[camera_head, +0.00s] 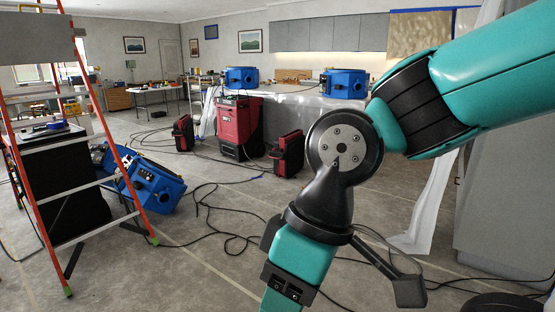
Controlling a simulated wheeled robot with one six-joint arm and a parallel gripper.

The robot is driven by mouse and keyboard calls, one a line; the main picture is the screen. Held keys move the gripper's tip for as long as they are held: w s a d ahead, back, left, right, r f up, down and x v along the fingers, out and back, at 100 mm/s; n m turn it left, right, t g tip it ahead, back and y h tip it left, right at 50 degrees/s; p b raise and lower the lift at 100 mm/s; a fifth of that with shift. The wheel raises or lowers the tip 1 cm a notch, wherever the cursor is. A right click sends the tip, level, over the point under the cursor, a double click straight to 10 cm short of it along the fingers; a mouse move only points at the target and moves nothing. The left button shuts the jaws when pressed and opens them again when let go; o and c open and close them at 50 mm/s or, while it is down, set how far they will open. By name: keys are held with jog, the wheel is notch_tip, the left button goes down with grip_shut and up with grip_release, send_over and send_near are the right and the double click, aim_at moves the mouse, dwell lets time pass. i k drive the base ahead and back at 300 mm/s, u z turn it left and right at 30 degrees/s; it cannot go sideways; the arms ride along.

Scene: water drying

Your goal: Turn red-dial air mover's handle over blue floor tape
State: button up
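Two blue air movers stand on the floor at left, behind the ladder: a nearer one (155,186) and another partly hidden behind it. Two more sit on the counter, one at left (241,78) and one at right (344,84). I cannot make out a red dial on any of them. A small blue mark (258,177) shows on the floor near the cables; I cannot tell if it is tape. My arm crosses the right and centre and runs down out of the bottom edge. My gripper's fingertips do not show, nor anything held.
An orange-legged ladder (105,132) stands at left around a black box (62,180). A tall red machine (239,128) and two smaller red units (183,133) (288,153) stand mid-floor. Black cables (213,208) cross the concrete. Plastic sheeting (432,205) hangs at right.

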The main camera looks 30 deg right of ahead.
aim_at(289, 154)
jog(key=z, duration=0.2)
jog(key=i, duration=1.9)
jog(key=z, duration=0.55)
jog(key=i, duration=2.6)
jog(key=z, duration=0.3)
jog(key=i, duration=2)
